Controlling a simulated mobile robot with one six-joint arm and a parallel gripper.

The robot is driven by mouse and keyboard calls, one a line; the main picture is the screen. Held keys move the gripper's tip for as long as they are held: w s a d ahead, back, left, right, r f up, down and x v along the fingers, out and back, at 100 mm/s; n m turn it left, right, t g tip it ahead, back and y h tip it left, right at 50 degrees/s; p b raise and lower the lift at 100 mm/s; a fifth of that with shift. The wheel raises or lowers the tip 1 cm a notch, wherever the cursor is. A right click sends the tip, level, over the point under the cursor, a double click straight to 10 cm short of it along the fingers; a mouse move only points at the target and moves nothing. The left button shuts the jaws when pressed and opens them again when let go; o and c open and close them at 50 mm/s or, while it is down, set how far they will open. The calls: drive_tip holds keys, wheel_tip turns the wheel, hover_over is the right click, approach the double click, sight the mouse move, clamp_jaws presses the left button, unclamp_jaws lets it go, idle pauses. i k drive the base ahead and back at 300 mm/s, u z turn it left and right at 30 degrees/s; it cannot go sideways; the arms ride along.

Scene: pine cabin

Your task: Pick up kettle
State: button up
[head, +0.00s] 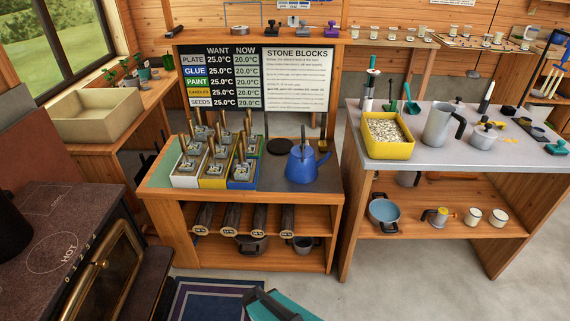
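A blue kettle (302,168) stands upright on the dark right part of the middle bench's top (270,181). Its dark handle rises above the body. Nothing touches it from above. My gripper does not show in the head view, so its opening and any hold on something are hidden. A teal and dark grey shape (284,306) shows at the bottom edge, cut off; I cannot tell whether it is part of my arm.
Block holders (213,165) with upright handles crowd the bench left of the kettle. A sign board (298,78) stands behind. A grey pitcher (438,127) and yellow tray (388,149) are on the right table. A stove (62,238) is at left. Floor before the bench is partly clear.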

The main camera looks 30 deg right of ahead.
sight(298, 170)
drive_tip(key=z, duration=0.35)
drive_tip(key=k, duration=0.2)
drive_tip(key=u, duration=2.3)
drive_tip(key=k, duration=0.2)
drive_tip(key=u, duration=1.85)
drive_tip(key=k, duration=0.95)
drive_tip(key=u, duration=0.05)
